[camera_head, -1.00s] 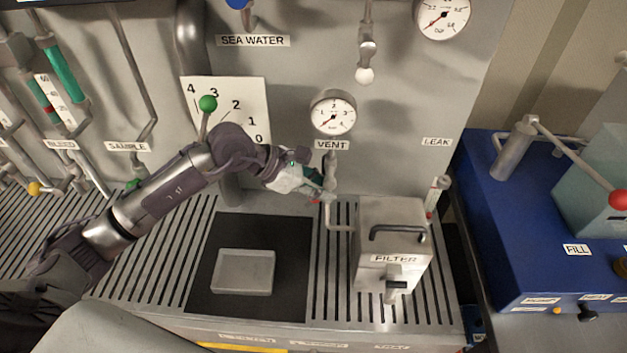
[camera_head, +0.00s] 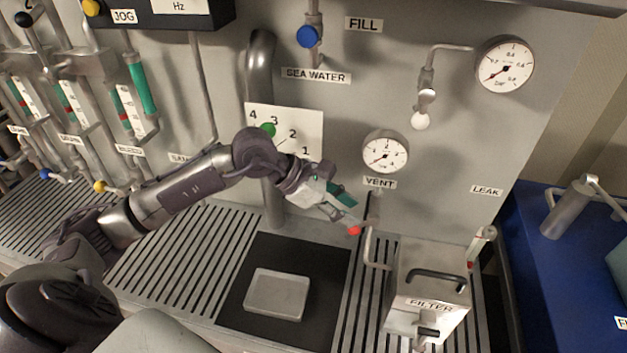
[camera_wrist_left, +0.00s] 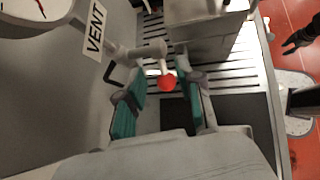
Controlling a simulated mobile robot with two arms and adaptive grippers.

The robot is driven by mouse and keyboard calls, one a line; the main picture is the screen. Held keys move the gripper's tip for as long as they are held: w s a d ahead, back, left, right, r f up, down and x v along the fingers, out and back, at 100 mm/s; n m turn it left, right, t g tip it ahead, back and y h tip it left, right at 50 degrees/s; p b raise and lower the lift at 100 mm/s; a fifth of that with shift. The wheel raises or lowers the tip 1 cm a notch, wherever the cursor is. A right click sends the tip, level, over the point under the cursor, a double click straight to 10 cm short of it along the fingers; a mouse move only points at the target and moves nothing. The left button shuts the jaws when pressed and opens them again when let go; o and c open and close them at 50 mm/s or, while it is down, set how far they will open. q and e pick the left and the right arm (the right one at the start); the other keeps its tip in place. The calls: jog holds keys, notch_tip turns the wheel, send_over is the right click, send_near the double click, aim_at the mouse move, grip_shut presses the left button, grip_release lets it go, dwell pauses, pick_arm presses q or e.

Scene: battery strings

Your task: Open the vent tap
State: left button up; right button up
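The vent tap has a red ball knob (camera_head: 354,231) on a short lever at the pipe below the VENT label (camera_head: 380,183). In the left wrist view the red knob (camera_wrist_left: 167,82) shows in the space between the two teal finger pads. My left gripper (camera_head: 345,205) is open close to the knob, with its fingers apart on either side. It also shows in the left wrist view (camera_wrist_left: 160,105). No clear contact with the knob shows. A dark hand-like shape (camera_wrist_left: 298,40) at the upper right may be my right gripper; its state is unclear.
A gauge (camera_head: 385,151) sits above the VENT label. The filter box (camera_head: 430,290) with its black handle stands to the right, close to the bent drain pipe (camera_head: 371,250). A shallow tray (camera_head: 276,293) lies on the black mat in front. A green knob (camera_head: 268,130) is behind my left arm.

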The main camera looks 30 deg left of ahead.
pick_arm(q)
jog(key=v, duration=0.9)
jog(key=shift+d+r+b, duration=0.3)
jog(key=shift+r, duration=0.05)
jog(key=shift+w, duration=0.15)
jog(key=shift+b, duration=0.3)
dwell(0.4)
jog(key=v, duration=1.2)
